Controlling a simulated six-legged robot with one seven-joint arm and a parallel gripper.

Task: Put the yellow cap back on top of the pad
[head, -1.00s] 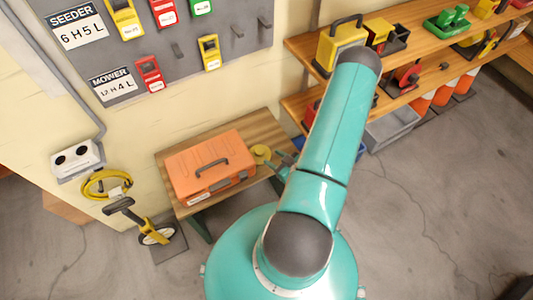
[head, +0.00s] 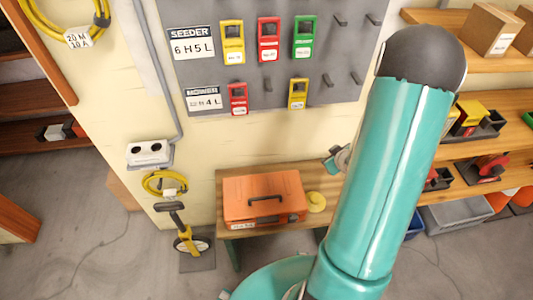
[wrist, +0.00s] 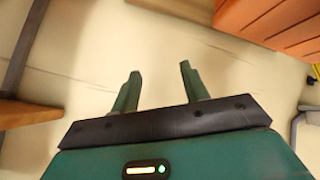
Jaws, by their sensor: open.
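A round yellow piece (head: 316,201), which looks like the cap, rests on the wooden bench just right of the orange toolbox. In the head view it seems to have a smaller raised part in its middle. I cannot make out a separate pad, nor tell whether one lies under the yellow piece. My gripper (head: 335,160) is raised above and behind the yellow piece, near the wall, and partly hidden by my arm. In the wrist view my gripper (wrist: 160,86) is open, with nothing between its two green fingers. The yellow piece does not clearly show there.
The orange toolbox (head: 263,197) stands on the wooden bench (head: 290,171). A grey pegboard (head: 268,72) with tags hangs on the wall above. Shelves (head: 497,130) with bins are at right. A measuring wheel (head: 184,240) stands left of the bench.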

